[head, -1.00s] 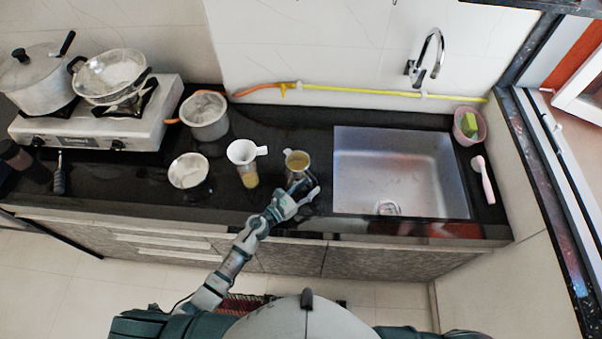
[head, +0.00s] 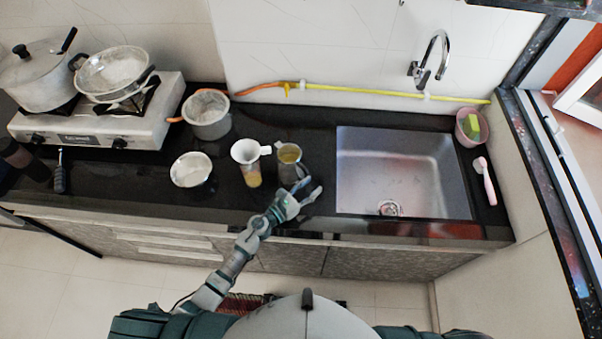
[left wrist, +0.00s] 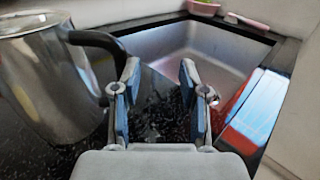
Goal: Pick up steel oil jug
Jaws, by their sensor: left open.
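The steel oil jug (head: 289,158) stands upright on the black counter, left of the sink, with amber content at its mouth. In the left wrist view the steel jug (left wrist: 45,85) fills the left side, its black handle curving toward my left finger. My left gripper (head: 309,187) is just in front and to the right of the jug. In the left wrist view my left gripper (left wrist: 158,82) is open with nothing between its fingers. The handle reaches close to the left finger; I cannot tell whether they touch. My right gripper is not in view.
A metal bowl (head: 190,170) and a pot (head: 207,115) stand further left. The sink (head: 400,170) opens to the right. A red and blue box-like thing (left wrist: 255,110) shows right of the fingers.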

